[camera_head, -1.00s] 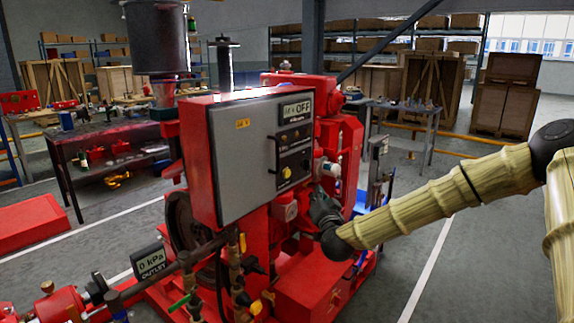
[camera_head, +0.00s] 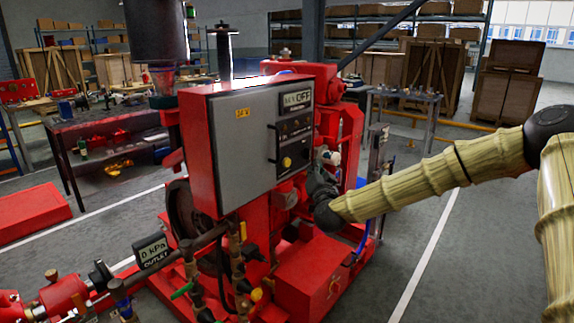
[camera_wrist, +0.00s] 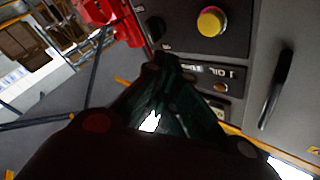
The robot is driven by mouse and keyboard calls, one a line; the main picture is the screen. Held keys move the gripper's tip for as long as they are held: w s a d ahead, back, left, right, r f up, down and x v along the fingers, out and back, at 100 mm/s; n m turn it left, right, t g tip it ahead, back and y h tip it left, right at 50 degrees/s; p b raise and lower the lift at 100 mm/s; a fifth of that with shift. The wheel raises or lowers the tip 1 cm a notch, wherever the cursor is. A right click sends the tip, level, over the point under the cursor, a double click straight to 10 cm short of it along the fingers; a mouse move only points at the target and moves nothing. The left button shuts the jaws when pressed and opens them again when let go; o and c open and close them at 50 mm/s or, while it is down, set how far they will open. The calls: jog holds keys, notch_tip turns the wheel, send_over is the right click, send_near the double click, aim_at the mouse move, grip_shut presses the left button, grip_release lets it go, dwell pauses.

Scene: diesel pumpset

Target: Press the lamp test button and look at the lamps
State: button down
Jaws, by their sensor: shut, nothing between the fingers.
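The grey control panel (camera_head: 245,150) faces me on the red pumpset, with a display (camera_head: 297,98) reading OFF. Below it is a row of small lamps (camera_head: 290,126); none looks brightly lit. A yellow round button (camera_head: 286,162) sits lower on a black plate; I cannot read which control is the lamp test button. In the wrist view the yellow button (camera_wrist: 211,22) is up and right of my gripper (camera_wrist: 165,62), and one dull orange lamp (camera_wrist: 220,88) shows beside an OIL label. My gripper (camera_head: 320,165) is shut and empty, right of the panel; contact cannot be told.
A black handle (camera_wrist: 277,90) stands out from the panel. A workbench (camera_head: 105,120) stands behind left. The floor at right (camera_head: 470,270) is clear.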

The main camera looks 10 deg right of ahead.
jog(key=shift+w+a+b, duration=0.15)
jog(key=shift+w+a, duration=0.75)
jog(key=shift+w, duration=0.3)
jog(key=shift+w+a+b, duration=0.15)
jog(key=shift+w+a, duration=0.75)
jog(key=shift+w, duration=0.25)
jog(key=shift+w+a, duration=0.1)
jog(key=shift+w, duration=0.05)
jog(key=shift+w+a, duration=0.2)
jog(key=shift+w, duration=0.05)
jog(key=shift+w+a+r+b, duration=0.1)
jog(key=shift+w+a+b, duration=0.15)
jog(key=shift+w+b, duration=0.1)
dwell(0.7)
jog(key=shift+s, duration=0.15)
dwell(0.3)
jog(key=shift+s+d, duration=0.5)
jog(key=shift+s, duration=0.05)
jog(key=s+d, duration=0.1)
jog(key=s, duration=0.1)
jog(key=s+d, duration=0.2)
dwell(0.6)
